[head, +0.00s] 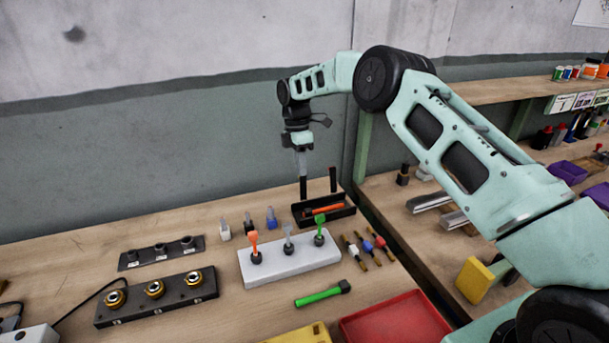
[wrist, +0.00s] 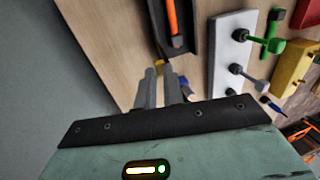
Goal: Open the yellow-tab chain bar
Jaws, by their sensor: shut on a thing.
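My gripper (head: 303,176) points down at the back of the workbench, just above the left end of a black tray (head: 345,213) with an orange-handled tool (head: 323,210) in it. Its two grey fingers also show close together in the wrist view (wrist: 160,88). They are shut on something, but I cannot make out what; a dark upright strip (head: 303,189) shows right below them. I cannot clearly identify a chain bar with a yellow tab. A yellow block (head: 474,280) stands at the lower right, and another yellow piece (head: 302,336) shows at the bottom edge.
A red tray (head: 395,322) is near the front. A black block with brass rings (head: 131,315) sits at left. A wall stands close behind my gripper.

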